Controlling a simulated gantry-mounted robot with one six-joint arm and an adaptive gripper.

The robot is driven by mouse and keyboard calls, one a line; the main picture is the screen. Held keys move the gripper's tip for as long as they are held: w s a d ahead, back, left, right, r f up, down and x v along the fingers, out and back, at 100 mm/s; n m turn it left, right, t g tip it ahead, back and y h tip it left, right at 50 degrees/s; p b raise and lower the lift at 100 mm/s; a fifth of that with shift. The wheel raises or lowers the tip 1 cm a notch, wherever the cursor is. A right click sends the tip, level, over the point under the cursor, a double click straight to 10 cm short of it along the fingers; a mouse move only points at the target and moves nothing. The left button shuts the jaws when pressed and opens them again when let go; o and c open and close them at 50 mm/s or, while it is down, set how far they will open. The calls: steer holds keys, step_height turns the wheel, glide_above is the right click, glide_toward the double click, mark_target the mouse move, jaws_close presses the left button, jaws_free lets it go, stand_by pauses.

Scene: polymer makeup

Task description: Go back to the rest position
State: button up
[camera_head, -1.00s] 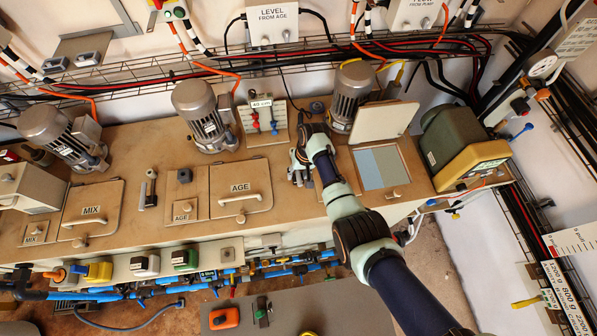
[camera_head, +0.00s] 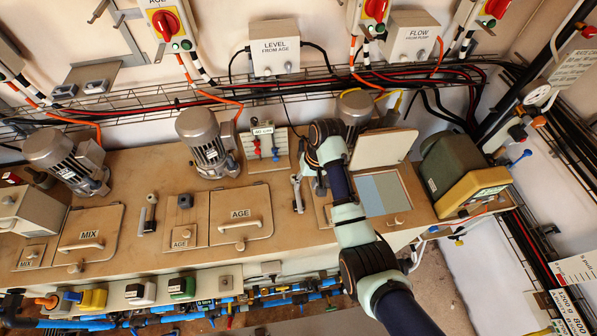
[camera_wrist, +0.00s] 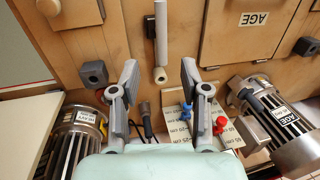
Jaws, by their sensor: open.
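My gripper (camera_wrist: 159,78) is open in the wrist view, with its two grey fingers apart and nothing between the tips. Beyond them, a grey upright-looking bar handle (camera_wrist: 161,35) shows on the tan tank top. In the head view my gripper (camera_head: 313,176) is partly hidden by my own wrist. It is over the tank top (camera_head: 283,205), just right of the same bar handle (camera_head: 297,193), and appears apart from it.
A hatch lid (camera_head: 383,147) stands open to the right of my arm, above an opening (camera_head: 381,195). Motors (camera_head: 205,143) and a rack with red and blue valves (camera_head: 265,150) are close by. A green-yellow unit (camera_head: 463,170) stands at right. Cable trays run behind.

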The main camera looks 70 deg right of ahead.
stand_by(0.3)
steer(key=w+a+r+n+t+h, duration=0.2)
steer(key=w+a+r+n, duration=0.15)
steer(key=w+a, duration=0.5)
steer(key=w+a+r+n+t+h, duration=0.1)
steer(key=w+a+r+n+t, duration=0.15)
steer(key=w+a+r, duration=0.65)
steer(key=s+a+r+n+t, duration=0.2)
steer(key=s+a+n+t, duration=0.1)
steer(key=a, duration=1.1)
steer(key=s+a+r+n+t+y+p, duration=0.25)
steer(key=s+a+r+t, duration=0.2)
steer(key=a+r, duration=0.6)
step_height(320, 180, up, 15)
steer(key=g+p, duration=0.1)
steer(key=p, duration=1.3)
steer(key=shift+h+p, duration=0.35)
steer(key=shift+p, duration=0.05)
